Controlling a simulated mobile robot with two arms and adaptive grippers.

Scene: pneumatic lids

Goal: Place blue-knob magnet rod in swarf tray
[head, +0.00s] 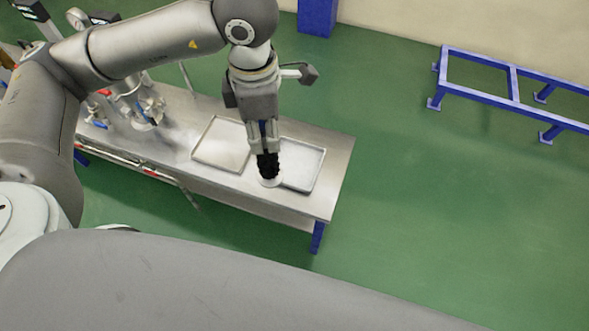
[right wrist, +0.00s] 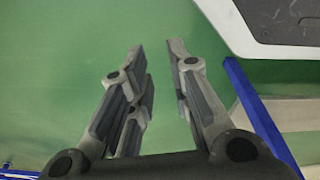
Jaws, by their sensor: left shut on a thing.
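My left gripper (head: 263,140) points down over the steel bench and is shut on the magnet rod. A little blue shows between its fingers. The rod's lower part is coated in a dark, rough mass (head: 268,165) and hangs upright. A pale round thing (head: 270,183) shows just under the rod's lower end; I cannot tell whether they touch. A shallow tray (head: 321,170) with a pale inside lies right of the rod, and another shallow tray (head: 222,167) lies to the left. No label tells which is the swarf tray. My right gripper (right wrist: 157,52) is open and empty.
The steel bench (head: 335,165) has metal fittings with blue and red handles (head: 140,105) at its left part. The bench's right end is bare. A blue frame (head: 512,85) stands on the green floor at the far right.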

